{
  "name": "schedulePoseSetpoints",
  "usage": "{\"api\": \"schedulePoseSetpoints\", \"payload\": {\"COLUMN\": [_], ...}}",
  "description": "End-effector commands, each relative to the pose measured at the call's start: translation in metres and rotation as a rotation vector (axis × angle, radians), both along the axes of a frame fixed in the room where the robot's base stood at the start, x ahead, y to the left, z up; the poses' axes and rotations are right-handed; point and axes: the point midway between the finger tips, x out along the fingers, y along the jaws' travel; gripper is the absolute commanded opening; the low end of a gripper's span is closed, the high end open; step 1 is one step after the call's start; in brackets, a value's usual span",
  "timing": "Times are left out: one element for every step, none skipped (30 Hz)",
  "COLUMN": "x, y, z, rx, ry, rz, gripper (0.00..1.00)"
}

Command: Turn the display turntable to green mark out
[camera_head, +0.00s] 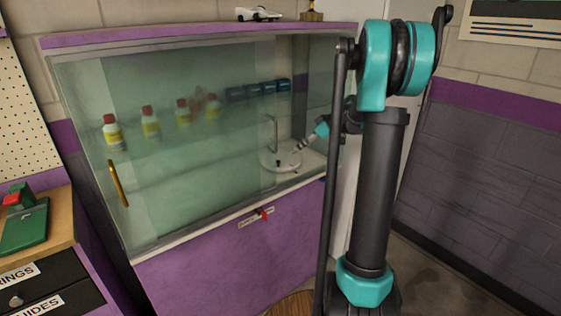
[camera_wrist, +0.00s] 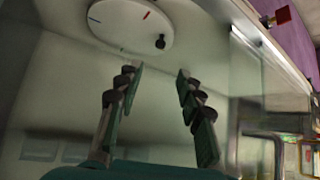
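The display turntable (camera_head: 268,159) is a white round disc inside the glass-fronted cabinet, at its right end. In the wrist view the turntable (camera_wrist: 115,22) is at the top, partly cut off by the frame. It shows a red mark, a dark blue mark and a black upright knob (camera_wrist: 160,41) near its rim. In the head view my gripper (camera_head: 303,145) reaches in over the disc's right side.
Glass (camera_head: 180,150) covers the cabinet's left and middle, with a brass handle (camera_head: 118,183). Several red-capped bottles (camera_head: 151,123) and dark blue items (camera_head: 257,89) stand inside. A red lever (camera_head: 264,213) is on the purple front. A thin metal post (camera_head: 272,130) rises behind the turntable.

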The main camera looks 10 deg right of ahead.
Motion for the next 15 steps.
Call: {"api": "schedulePoseSetpoints", "payload": {"x": [0.005, 0.008, 0.011, 0.013, 0.016, 0.019, 0.022, 0.025, 0.028, 0.030, 0.033, 0.036, 0.039, 0.041, 0.044], "y": [0.006, 0.009, 0.014, 0.018, 0.021, 0.025, 0.029, 0.033, 0.037, 0.040, 0.043, 0.048, 0.052, 0.054, 0.058], "z": [-0.007, -0.012, -0.017, -0.022, -0.026, -0.031, -0.036, -0.040, -0.046, -0.050, -0.054, -0.060, -0.064, -0.068, -0.073], "rx": [0.000, 0.000, 0.000, 0.000, 0.000, 0.000, 0.000, 0.000, 0.000, 0.000, 0.000, 0.000, 0.000, 0.000, -0.001], "ry": [-0.001, -0.001, -0.001, 0.000, 0.000, 0.000, 0.000, -0.001, -0.001, 0.000, 0.000, 0.001, 0.000, -0.001, 0.000], "rz": [0.002, 0.002, 0.002, 0.003, 0.003, 0.001, 0.001, 0.002, 0.002, 0.001, 0.001, 0.002, 0.001, 0.001, 0.001], "gripper": [0.37, 0.37, 0.37, 0.37, 0.37, 0.37, 0.37, 0.37, 0.37, 0.37, 0.37, 0.37, 0.37, 0.37, 0.37]}}
